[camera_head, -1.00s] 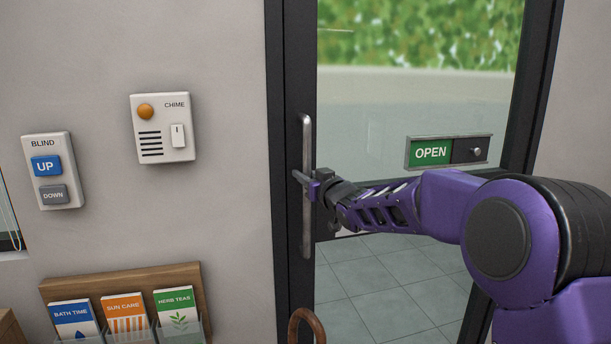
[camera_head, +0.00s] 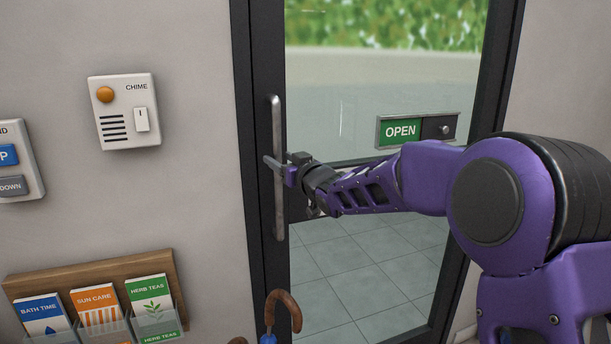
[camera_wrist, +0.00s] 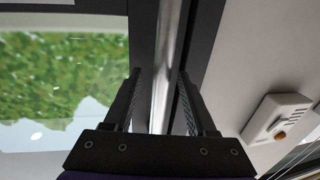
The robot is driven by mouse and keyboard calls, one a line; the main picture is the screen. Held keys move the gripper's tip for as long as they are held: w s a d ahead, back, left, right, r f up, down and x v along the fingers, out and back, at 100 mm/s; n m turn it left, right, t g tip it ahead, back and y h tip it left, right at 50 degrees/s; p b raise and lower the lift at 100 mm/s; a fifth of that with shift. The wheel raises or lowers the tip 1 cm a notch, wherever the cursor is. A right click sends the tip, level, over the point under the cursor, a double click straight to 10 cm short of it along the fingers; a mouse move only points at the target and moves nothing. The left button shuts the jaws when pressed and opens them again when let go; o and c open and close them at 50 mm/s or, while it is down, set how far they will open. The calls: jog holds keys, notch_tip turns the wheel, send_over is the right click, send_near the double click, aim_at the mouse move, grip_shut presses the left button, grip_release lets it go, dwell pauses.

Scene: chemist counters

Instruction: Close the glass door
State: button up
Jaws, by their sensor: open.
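The glass door (camera_head: 350,95) stands in a dark frame, with a dark stile along its left side. It looks nearly flush with the frame, but I cannot tell whether it is fully shut. A vertical metal bar handle (camera_head: 276,122) is on the left stile. My gripper (camera_head: 277,170) is at the middle of this handle, reaching in from the right. In the wrist view the handle (camera_wrist: 166,45) runs between my two open fingers, one on each side. I cannot tell whether either finger touches it.
An OPEN sign (camera_head: 416,130) hangs on the door, just above my arm. A chime box (camera_head: 124,112) is on the wall to the left. A leaflet rack (camera_head: 95,275) is below it. A brown curved umbrella-like handle (camera_head: 284,300) rises near the door's bottom left.

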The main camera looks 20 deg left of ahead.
jog(key=v, duration=1.4)
jog(key=shift+s+d, duration=0.2)
jog(key=shift+s, duration=0.05)
